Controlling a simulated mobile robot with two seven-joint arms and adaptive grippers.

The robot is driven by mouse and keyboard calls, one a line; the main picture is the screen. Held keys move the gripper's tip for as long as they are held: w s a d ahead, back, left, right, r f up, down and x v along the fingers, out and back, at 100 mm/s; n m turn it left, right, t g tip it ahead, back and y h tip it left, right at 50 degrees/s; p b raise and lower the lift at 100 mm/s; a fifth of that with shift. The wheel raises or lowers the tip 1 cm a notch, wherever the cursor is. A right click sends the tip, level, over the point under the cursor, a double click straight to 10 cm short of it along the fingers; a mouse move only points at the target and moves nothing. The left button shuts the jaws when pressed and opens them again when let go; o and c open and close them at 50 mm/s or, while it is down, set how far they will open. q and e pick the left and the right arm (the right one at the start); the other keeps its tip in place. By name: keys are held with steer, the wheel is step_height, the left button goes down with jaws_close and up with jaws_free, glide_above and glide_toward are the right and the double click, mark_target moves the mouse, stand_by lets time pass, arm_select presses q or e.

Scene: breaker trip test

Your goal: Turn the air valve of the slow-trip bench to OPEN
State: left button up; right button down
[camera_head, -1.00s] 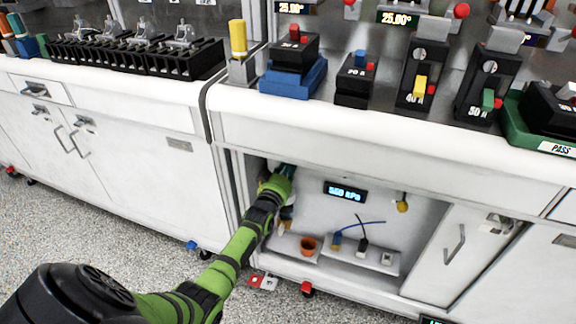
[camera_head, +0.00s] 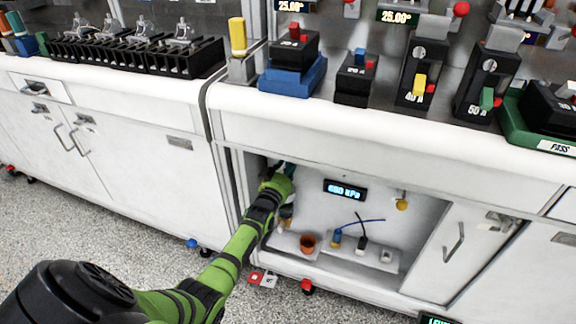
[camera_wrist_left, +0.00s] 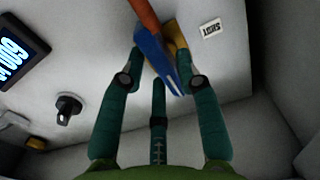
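My left gripper (camera_head: 279,180) reaches into the open bay under the right bench; the arm partly hides the valve there. In the left wrist view its teal fingers (camera_wrist_left: 160,65) stand apart on either side of the blue valve lever (camera_wrist_left: 158,52). The lever lies slanted between them, close to both; I cannot tell how firmly they press on it. A brass-yellow valve body (camera_wrist_left: 177,38) and an orange pipe (camera_wrist_left: 142,12) show behind. A label reading SHUT (camera_wrist_left: 210,28) is beside the valve. The pressure display (camera_head: 345,190) appears to read 680 kPa. My right gripper is out of view.
The bay's floor holds an orange cup (camera_head: 308,244) and a white socket strip (camera_head: 362,254) with plugs. Breakers stand on the worktop (camera_head: 380,125) above. A cabinet door (camera_head: 462,245) closes the right side.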

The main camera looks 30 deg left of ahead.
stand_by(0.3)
arm_select(q)
steer(key=v, duration=1.2)
